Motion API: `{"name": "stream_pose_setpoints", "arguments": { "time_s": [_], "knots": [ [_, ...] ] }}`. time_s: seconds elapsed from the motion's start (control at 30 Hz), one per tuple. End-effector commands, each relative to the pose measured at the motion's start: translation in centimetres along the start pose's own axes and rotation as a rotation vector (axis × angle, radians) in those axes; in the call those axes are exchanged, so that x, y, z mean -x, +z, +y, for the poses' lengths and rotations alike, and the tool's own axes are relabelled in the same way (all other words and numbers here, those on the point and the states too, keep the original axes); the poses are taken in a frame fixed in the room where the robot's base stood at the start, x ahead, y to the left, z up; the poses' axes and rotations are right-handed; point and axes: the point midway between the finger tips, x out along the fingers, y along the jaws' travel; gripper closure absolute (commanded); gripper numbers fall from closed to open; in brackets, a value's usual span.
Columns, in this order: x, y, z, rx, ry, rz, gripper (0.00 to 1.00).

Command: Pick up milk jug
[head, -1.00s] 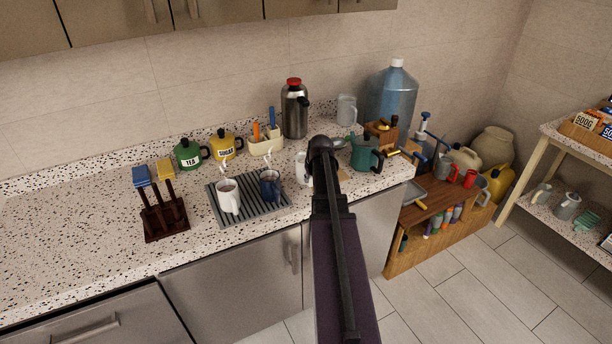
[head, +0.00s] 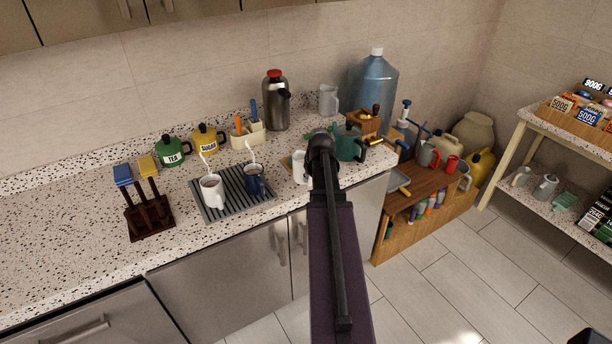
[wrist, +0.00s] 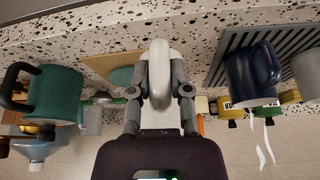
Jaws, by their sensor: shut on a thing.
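The milk jug (head: 300,168) is white and stands out at the left of my gripper (head: 322,145) in the head view, partly hidden by it. In the wrist view the jug's rounded white handle (wrist: 160,72) lies between the two fingers of my gripper (wrist: 160,92). The fingers are shut on the jug from both sides. The jug's base is hidden, so I cannot tell whether it touches the counter.
A blue mug (head: 254,181) and a white mug (head: 212,190) stand on a ribbed grey mat (head: 236,207) to the left. A green pot (head: 350,144) stands close on the right. A steel flask (head: 275,103) is behind. The counter's front edge is near.

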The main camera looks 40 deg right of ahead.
Motion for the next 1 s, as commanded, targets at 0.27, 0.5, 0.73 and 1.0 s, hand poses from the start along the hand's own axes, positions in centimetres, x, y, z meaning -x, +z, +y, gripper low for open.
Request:
{"name": "stream_pose_setpoints", "arguments": {
  "time_s": [0.27, 0.5, 0.73, 1.0],
  "knots": [
    [0.47, 0.82, 0.33, 0.000, 0.000, 0.001, 1.00],
    [0.63, 1.12, 0.46, 0.000, 0.000, 0.001, 1.00],
    [0.67, 1.20, 0.51, 0.000, 0.000, 0.001, 1.00],
    [0.67, 1.20, 0.51, 0.000, 0.000, 0.001, 1.00]
  ]
}}
